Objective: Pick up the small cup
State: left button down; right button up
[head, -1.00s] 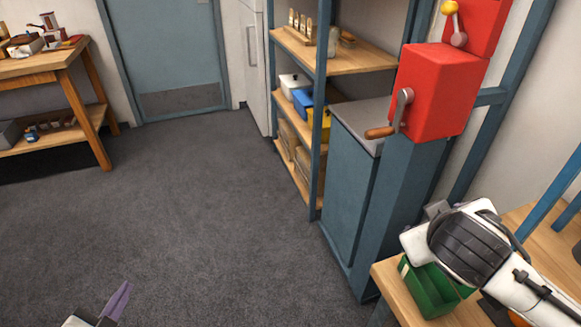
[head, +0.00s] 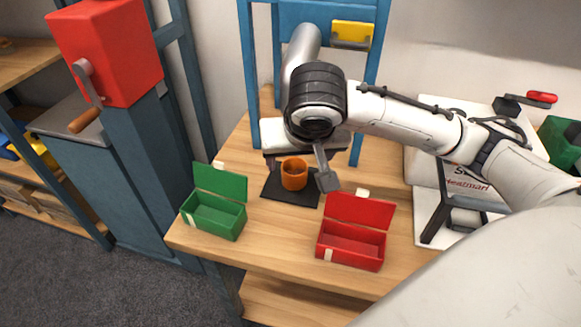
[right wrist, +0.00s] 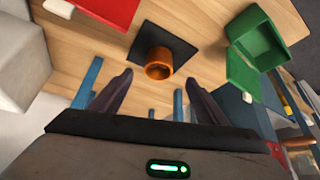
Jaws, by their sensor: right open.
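The small cup (head: 294,173) is orange-brown and stands upright on a dark square mat (head: 276,190) on the wooden table. It also shows in the right wrist view (right wrist: 159,63), ahead of the gripper and roughly centred between its fingers. My right gripper (head: 299,170) is open and empty, its fingers spread on either side of the cup in the head view. In the right wrist view, the dark fingers (right wrist: 158,86) appear short of the cup, with no contact visible. My left gripper is out of view.
An open green box (head: 213,216) stands left of the mat, and an open red box (head: 352,243) stands right of it. A blue frame (head: 258,70) rises behind. A white device (head: 429,172) stands at right. A red crank box (head: 108,50) is at far left.

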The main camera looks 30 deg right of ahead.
aim_at(295, 169)
jog(key=b+x, duration=0.1)
jog(key=x, duration=0.9)
jog(key=shift+d, duration=0.15)
jog(key=c, duration=1.6)
jog(key=shift+c, duration=0.3)
jog(key=shift+r, duration=0.15)
